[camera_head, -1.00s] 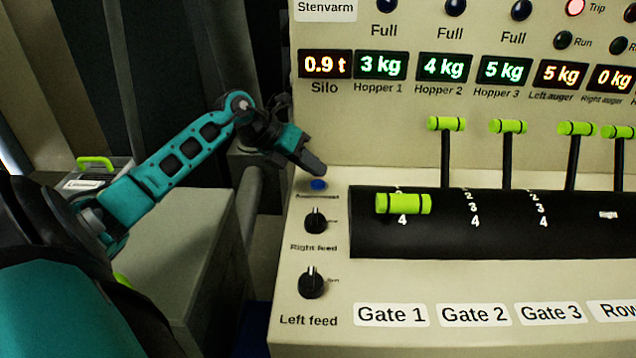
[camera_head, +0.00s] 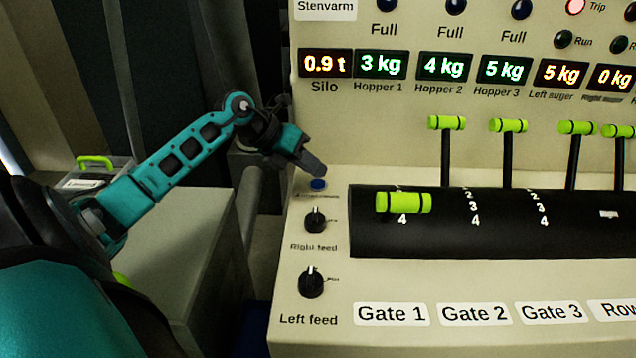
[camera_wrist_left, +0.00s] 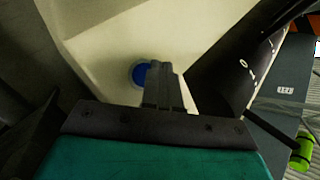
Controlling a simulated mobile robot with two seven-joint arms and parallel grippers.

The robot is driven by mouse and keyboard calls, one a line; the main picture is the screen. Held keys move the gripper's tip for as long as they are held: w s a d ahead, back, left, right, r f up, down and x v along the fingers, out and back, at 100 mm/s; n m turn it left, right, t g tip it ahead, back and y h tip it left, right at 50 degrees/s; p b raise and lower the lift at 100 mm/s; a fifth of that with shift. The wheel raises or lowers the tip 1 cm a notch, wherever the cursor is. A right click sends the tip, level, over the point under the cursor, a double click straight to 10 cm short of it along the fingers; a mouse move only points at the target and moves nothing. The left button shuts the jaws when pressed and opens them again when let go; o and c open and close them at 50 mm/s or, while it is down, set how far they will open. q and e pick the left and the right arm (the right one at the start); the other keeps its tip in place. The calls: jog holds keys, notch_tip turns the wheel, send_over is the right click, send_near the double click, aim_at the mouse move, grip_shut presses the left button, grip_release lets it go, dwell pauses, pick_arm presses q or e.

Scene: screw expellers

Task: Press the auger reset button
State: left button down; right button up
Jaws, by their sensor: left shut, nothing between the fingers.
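A small round blue button (camera_head: 318,184) sits on the panel's left part, above the Right feed knob. The label under it is too blurred to read for certain. My left gripper (camera_head: 318,172) is shut and empty, with its tip just above the button in the head view. In the left wrist view the blue button (camera_wrist_left: 140,74) shows just left of the shut fingertips (camera_wrist_left: 160,68), which cover part of its edge. I cannot tell whether they touch it. My right gripper is not in view.
The Right feed knob (camera_head: 316,220) and Left feed knob (camera_head: 311,282) lie below the button. To the right is a black drum with green-handled levers, the nearest handle (camera_head: 403,203) pulled low. Displays line the upright panel. A grey box (camera_head: 170,240) stands at left.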

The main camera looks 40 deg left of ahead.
aim_at(313, 183)
pick_arm(q)
jog(key=shift+f, duration=0.3)
jog(key=shift+f+b, duration=0.35)
jog(key=shift+f, duration=0.15)
dwell(0.7)
jog(key=shift+r, duration=0.1)
jog(key=shift+r+p, duration=0.65)
jog(key=shift+r, duration=0.15)
notch_tip(313, 183, up, 5)
jog(key=p, duration=0.3)
jog(key=shift+p, duration=0.4)
jog(key=shift+s+d, duration=0.1)
dwell(0.5)
